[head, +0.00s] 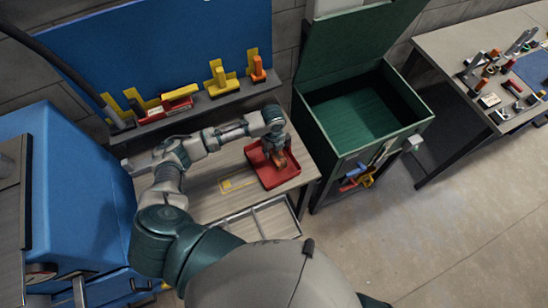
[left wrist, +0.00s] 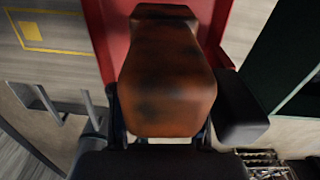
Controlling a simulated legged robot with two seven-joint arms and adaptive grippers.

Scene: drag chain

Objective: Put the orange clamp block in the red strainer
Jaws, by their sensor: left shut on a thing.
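The orange clamp block (left wrist: 165,85) is a worn orange-brown piece that fills the middle of the left wrist view. It also shows small in the head view (head: 281,159). My left gripper (head: 279,152) is shut on it, with dark fingers on both sides of the block. The red strainer (head: 266,177) is a shallow red tray at the right end of the workbench. The block and gripper are over the strainer in the head view, and its red surface (left wrist: 112,30) shows behind the block in the wrist view. I cannot tell whether the block touches it. My right gripper is not in view.
The wooden workbench (head: 205,205) has a yellow marked rectangle (head: 238,183) left of the strainer. A shelf (head: 215,103) with yellow, red and orange pieces runs behind. An open green chest (head: 345,150) stands close on the right. An open drawer (head: 270,222) is in front.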

